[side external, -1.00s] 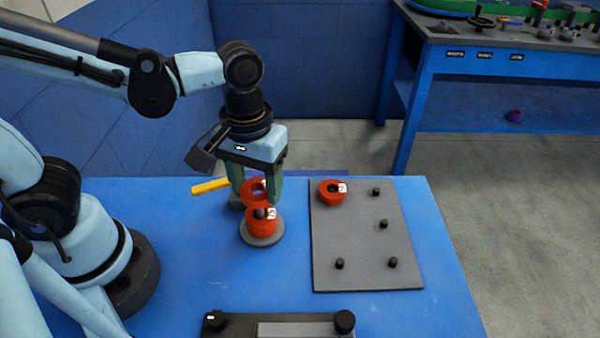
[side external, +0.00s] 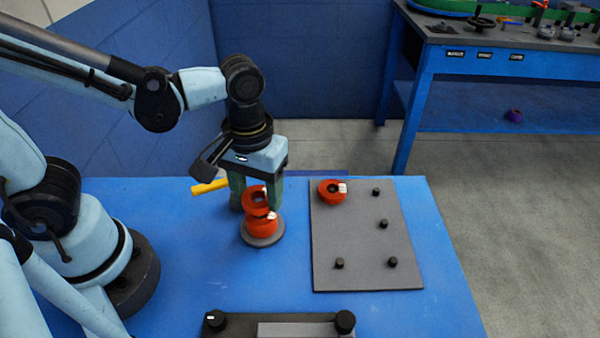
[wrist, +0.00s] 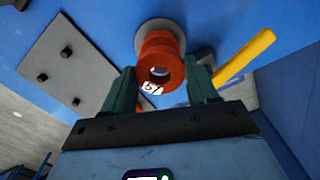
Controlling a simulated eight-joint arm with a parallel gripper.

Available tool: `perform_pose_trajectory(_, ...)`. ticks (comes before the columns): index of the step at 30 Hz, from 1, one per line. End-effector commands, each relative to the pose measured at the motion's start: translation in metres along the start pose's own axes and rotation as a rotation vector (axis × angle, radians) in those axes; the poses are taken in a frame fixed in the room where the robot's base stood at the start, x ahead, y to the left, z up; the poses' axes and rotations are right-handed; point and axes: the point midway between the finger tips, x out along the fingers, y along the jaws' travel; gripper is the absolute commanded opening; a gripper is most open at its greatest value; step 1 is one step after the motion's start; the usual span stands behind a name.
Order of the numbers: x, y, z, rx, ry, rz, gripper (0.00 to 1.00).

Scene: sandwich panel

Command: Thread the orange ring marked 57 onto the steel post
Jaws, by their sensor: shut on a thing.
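My gripper (side external: 255,196) is shut on an orange ring (side external: 254,203), which also shows between the green fingers in the wrist view (wrist: 160,62). Its white tag (wrist: 150,88) has a number too blurred to read surely. The held ring is just above an orange ring (side external: 262,227) lying around the post on a round grey base (side external: 276,236). The two rings look very close or touching. The steel post is mostly hidden by the rings; I cannot tell whether its tip is inside the held ring's hole.
A grey plate (side external: 350,235) with several black pegs lies to the right, with another orange ring (side external: 328,198) on its far left corner. A yellow bar (side external: 208,187) is behind left of the gripper. A grey and black fixture (side external: 280,327) is at the front edge.

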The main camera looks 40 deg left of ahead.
Motion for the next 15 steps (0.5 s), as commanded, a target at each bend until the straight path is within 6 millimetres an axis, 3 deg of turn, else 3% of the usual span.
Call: perform_pose_trajectory(15,0.0055,0.0003,-0.0003,0.000,0.000,0.000,0.28)
